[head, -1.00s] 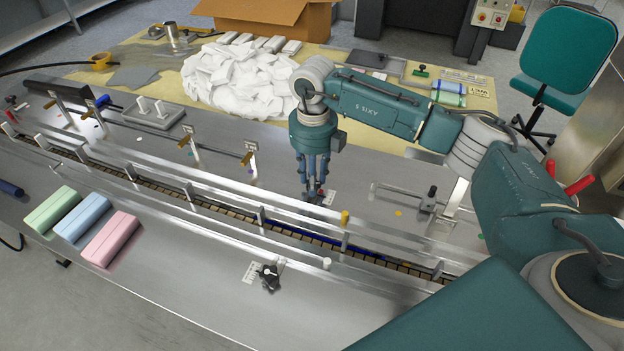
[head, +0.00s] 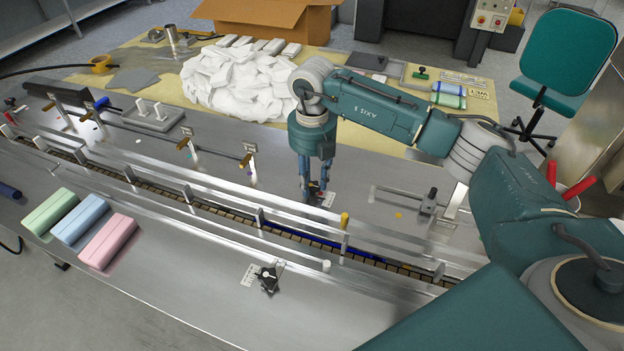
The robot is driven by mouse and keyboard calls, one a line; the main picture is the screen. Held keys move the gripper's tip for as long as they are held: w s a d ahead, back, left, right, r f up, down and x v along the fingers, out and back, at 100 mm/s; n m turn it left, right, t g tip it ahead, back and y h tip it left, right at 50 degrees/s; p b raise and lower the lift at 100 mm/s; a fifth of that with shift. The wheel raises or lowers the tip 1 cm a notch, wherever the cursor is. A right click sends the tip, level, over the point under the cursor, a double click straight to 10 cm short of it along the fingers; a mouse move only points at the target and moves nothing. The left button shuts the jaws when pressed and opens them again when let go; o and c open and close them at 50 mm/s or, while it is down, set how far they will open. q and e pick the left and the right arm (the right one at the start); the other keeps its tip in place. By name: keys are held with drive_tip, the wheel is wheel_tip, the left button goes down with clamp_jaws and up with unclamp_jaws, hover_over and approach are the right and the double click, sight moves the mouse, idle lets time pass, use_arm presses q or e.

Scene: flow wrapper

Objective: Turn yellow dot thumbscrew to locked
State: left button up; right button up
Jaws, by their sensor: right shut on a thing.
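My right gripper (head: 315,188) points straight down behind the conveyor rails. Its fingers are shut on a small dark knob (head: 317,196), mostly hidden by the fingertips. A white label with red marks (head: 328,200) lies beside the knob. I cannot tell whether the knob has a yellow dot or how it is set. A yellow-orange dot (head: 399,215) lies on the steel deck to the right, near a grey block with a dark knob (head: 429,202). Brass-coloured thumbscrews (head: 247,159) sit on posts to the left. My left gripper is not in view.
Long metal guide rails (head: 215,190) run along the conveyor in front of my gripper. A black knob (head: 267,278) with a scale label is on the front deck. Green, blue and pink packs (head: 108,241) lie front left. A white film heap (head: 237,80) lies behind.

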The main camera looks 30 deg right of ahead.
sight(312, 187)
drive_tip(key=shift+s+a+f, duration=0.1)
drive_tip(key=shift+s+f, duration=0.1)
drive_tip(key=shift+s, duration=0.1)
drive_tip(key=o, duration=1.1)
drive_tip(key=shift+r, duration=0.1)
drive_tip(key=shift+o, duration=0.2)
drive_tip(key=shift+r, duration=0.1)
drive_tip(key=shift+w+r, duration=0.1)
drive_tip(key=shift+r, duration=0.25)
wheel_tip(312, 187, up, 11)
drive_tip(key=shift+r, duration=0.15)
